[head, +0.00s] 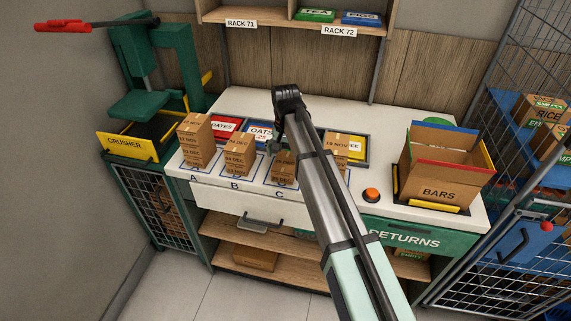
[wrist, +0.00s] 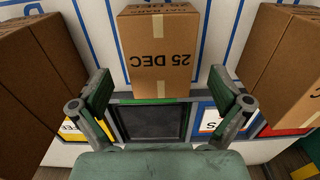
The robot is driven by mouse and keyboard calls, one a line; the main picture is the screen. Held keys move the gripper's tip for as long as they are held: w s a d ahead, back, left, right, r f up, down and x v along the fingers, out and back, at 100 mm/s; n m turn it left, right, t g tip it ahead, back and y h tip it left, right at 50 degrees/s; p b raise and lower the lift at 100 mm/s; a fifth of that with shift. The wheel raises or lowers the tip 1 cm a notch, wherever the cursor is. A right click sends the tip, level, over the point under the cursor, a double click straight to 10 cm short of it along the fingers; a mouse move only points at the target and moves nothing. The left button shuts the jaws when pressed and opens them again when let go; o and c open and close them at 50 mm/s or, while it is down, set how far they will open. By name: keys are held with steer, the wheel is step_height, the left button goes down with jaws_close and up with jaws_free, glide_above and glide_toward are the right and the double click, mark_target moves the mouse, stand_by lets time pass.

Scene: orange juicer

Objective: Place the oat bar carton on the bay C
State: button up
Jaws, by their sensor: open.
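My gripper (head: 276,148) hangs over the counter near bay C (head: 280,194), partly hidden by my arm. In the wrist view my gripper (wrist: 160,82) is open, its two fingers spread apart. A brown carton marked 25 DEC (wrist: 158,52) shows ahead between the fingers with nothing gripped. Carton stacks stand at bay A (head: 193,177) and bay B (head: 235,186), and cartons (head: 283,174) stand at bay C under my gripper.
Neighbouring cartons (wrist: 25,75) (wrist: 288,65) flank my gripper closely. Behind the bays are a red bin (head: 225,126) and a blue oats bin (head: 261,132). An open BARS box (head: 440,190) stands right, beyond an orange button (head: 371,195). A green crusher (head: 150,100) stands left.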

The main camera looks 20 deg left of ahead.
mark_target(286, 161)
step_height(286, 161, up, 8)
steer(key=b, duration=0.1)
stand_by(0.4)
